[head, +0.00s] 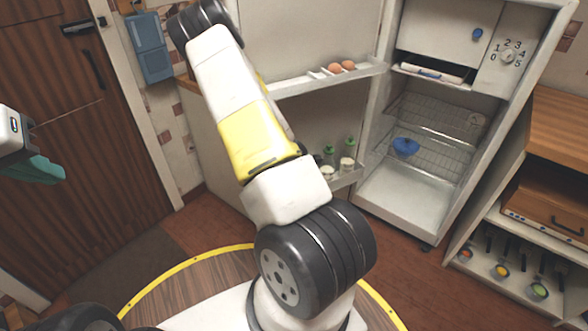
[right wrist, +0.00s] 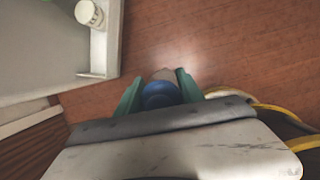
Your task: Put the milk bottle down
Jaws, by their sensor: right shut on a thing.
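In the right wrist view, my right gripper (right wrist: 160,88) has its teal fingers shut on either side of a round blue thing (right wrist: 158,95). I take this to be the milk bottle; only its blue part and a small pale brownish bit beyond show. It is held above the wooden floor, clear of the white shelf at left. In the head view the right gripper and the bottle do not show. My left gripper (head: 38,168) is at the left edge of the head view, away from the fridge; its jaw opening cannot be made out.
The open fridge (head: 395,200) has wire racks with a blue bowl-like thing (head: 405,146). Its door holds eggs (head: 341,67) and green-capped bottles (head: 349,144). A wooden-topped counter (head: 560,120) stands at right. My arm crosses the middle. Fridge floor is bare.

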